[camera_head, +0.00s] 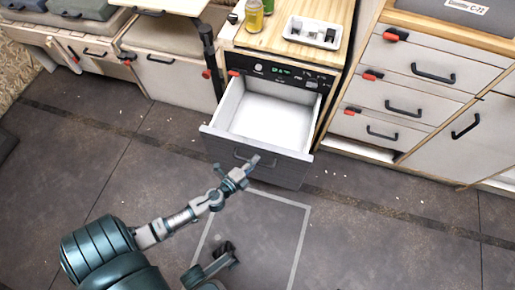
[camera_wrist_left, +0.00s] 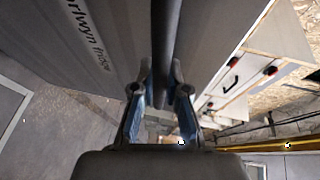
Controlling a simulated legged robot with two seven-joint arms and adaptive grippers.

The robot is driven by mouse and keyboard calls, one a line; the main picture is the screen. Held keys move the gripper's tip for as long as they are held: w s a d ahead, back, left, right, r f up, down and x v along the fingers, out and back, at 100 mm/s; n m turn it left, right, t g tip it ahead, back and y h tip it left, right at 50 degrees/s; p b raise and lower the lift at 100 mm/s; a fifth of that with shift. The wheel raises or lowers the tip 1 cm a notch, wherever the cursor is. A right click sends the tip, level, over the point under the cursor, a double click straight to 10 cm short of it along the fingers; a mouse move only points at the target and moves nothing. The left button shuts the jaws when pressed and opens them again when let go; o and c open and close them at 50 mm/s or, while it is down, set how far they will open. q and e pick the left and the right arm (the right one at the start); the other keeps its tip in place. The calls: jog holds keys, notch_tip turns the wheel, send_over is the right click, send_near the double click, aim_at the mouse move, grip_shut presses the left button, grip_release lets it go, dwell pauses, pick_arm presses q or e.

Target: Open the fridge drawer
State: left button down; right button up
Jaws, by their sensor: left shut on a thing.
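The fridge drawer (camera_head: 270,168) has a dark grey front and stands pulled out, its white empty inside (camera_head: 265,118) open to view. My left gripper (camera_head: 250,164) is at the drawer's front, shut on the dark bar handle (camera_head: 240,155). In the left wrist view the handle (camera_wrist_left: 162,40) runs between the two fingers of my left gripper (camera_wrist_left: 162,85), beside the grey drawer front (camera_wrist_left: 95,45). Another dark gripper (camera_head: 222,255), apparently my right one, is low over the floor, away from the drawer; its jaws are too small to read.
A control panel (camera_head: 280,72) lies above the drawer opening. The wooden counter (camera_head: 270,38) holds jars (camera_head: 254,16) and a white tray (camera_head: 312,32). White drawers (camera_head: 400,97) with black handles stand at right, low cabinets (camera_head: 165,75) at left. The floor in front is clear.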

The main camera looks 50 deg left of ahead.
pick_arm(q)
jog(key=shift+s+f, duration=0.3)
jog(key=shift+s, duration=0.35)
jog(key=c, duration=1.5)
grip_release()
jog(key=shift+o, duration=0.2)
jog(key=shift+w+r, duration=0.1)
